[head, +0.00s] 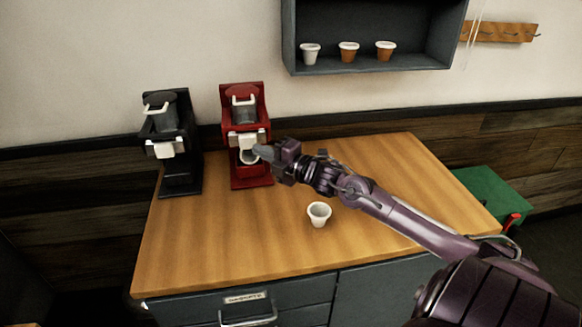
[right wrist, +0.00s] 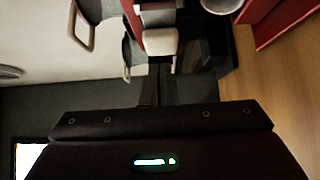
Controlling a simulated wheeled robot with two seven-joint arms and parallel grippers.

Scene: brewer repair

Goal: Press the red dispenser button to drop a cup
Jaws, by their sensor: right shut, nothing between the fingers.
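A red machine (head: 240,100) stands at the back of the wooden counter, with a white front block (head: 248,139). A white cup-like rim (head: 249,157) shows below that block, partly hidden by my gripper. My right gripper (head: 262,152) is shut and empty, its tips close in front of the red machine's lower right side; I cannot tell whether they touch it. The right wrist view shows red machine parts (right wrist: 280,22) and a white cup-like rim (right wrist: 222,4) at the top. I cannot make out a separate red button. My left gripper is not in view.
A black machine (head: 176,130) stands left of the red one. A white cup (head: 319,214) stands upright on the counter (head: 225,245). A wall shelf (head: 370,65) holds several cups. A green box (head: 487,190) is at the right. The counter's front left is clear.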

